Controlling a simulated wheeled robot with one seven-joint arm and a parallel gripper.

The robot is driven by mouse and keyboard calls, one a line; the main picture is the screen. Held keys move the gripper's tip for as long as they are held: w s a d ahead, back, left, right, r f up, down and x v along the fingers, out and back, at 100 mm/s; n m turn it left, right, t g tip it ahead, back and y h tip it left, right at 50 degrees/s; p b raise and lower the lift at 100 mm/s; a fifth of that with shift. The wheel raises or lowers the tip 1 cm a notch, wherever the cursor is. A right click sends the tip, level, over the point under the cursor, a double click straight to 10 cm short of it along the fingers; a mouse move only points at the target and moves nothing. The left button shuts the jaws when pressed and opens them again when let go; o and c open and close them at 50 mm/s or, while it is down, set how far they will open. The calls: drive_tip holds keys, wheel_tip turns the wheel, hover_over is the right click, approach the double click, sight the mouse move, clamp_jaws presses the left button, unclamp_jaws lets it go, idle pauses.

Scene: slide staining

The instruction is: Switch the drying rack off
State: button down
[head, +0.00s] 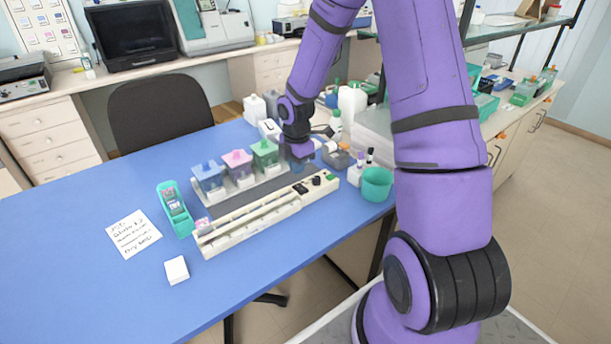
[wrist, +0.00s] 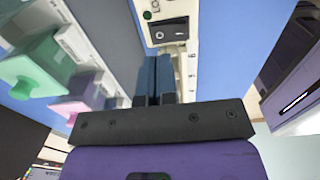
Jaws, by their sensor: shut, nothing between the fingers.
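The drying rack (head: 262,217) is a long cream-white slotted unit on the blue table. Its control panel is at the right end, with dark controls and a green spot (head: 330,177). In the wrist view the panel shows a black rocker switch (wrist: 169,31) with white marks, just ahead of the fingertips. Which side of the rocker is pressed is too small to tell.
Lidded staining jars in blue (head: 208,178), pink (head: 238,163) and green (head: 265,154) stand behind the rack. A teal cup (head: 377,184) and small bottles stand right of the panel. A green slide holder (head: 174,209) and a note (head: 133,234) lie left. The front table is mostly clear.

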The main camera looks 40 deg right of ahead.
wheel_tip(320, 180, up, 9)
wheel_tip(320, 180, up, 10)
drive_tip(key=m+t+h, duration=0.1)
drive_tip(key=m, duration=0.4)
hover_over(295, 185)
drive_tip(key=s+a, duration=0.3)
drive_tip(key=s, duration=0.3)
drive_tip(key=s+a+r+m+t, duration=0.1)
drive_tip(key=s+a+r+m, duration=0.1)
drive_tip(key=s+r+m, duration=0.2)
drive_tip(key=s+a+r+m+t, duration=0.1)
drive_tip(key=s+r+m, duration=0.3)
drive_tip(key=s, duration=0.6)
drive_tip(key=s+a+r+m+t+y, duration=0.1)
drive_tip(key=s+a+r+m+t, duration=0.1)
drive_tip(key=s, duration=0.6)
drive_tip(key=shift+a+r+m, duration=0.55)
drive_tip(key=shift+r+m, duration=0.8)
drive_tip(key=shift+m, duration=0.35)
